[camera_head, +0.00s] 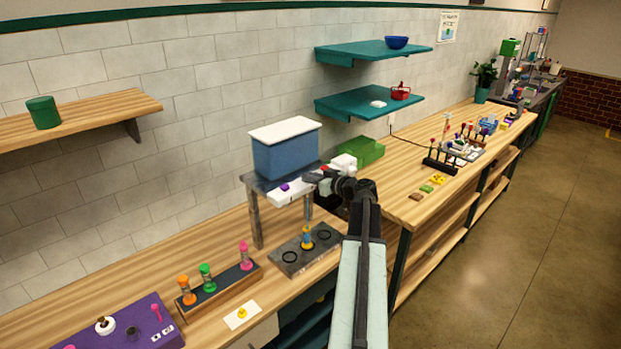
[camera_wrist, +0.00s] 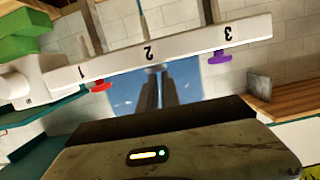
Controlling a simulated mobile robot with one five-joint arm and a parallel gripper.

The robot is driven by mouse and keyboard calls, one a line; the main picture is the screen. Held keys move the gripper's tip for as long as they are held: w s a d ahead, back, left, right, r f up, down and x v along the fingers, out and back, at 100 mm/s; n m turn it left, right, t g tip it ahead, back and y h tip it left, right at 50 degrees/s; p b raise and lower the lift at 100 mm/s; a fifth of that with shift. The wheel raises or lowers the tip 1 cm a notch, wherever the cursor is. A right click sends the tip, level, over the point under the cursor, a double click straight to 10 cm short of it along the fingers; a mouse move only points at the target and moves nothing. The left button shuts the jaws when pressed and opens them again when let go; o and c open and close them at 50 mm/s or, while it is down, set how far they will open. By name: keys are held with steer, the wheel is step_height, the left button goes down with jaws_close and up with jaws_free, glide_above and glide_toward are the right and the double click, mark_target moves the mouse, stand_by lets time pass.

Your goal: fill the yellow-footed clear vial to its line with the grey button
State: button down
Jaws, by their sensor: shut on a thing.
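The yellow-footed vial (camera_head: 306,238) stands upright on the grey base plate (camera_head: 292,263) under the dispenser; its fill level and line are too small to read. The dispenser's white bar (camera_wrist: 190,52) carries the numbers 1, 2 and 3, upside down in the wrist view. A red button (camera_wrist: 100,86) is by 1, a purple button (camera_wrist: 218,57) by 3. The grey button (camera_wrist: 154,70) is by 2, between my fingertips. My gripper (camera_wrist: 154,78) is shut on it, its dark fingers partly covering it. In the head view, my arm reaches to the bar's right end.
A blue tank (camera_head: 286,155) with a white lid sits on the dispenser stand. A rack (camera_head: 225,288) holds orange, green and pink vials at the front left, beside a purple tray (camera_head: 125,330). A green box (camera_head: 362,152) stands behind my gripper.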

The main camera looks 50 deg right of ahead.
step_height(320, 180, up, 4)
steer(key=p, duration=0.4)
steer(key=shift+r+p, duration=0.1)
steer(key=shift+p, duration=0.3)
steer(key=p+v, duration=0.2)
steer(key=v, duration=0.8)
stand_by(2.2)
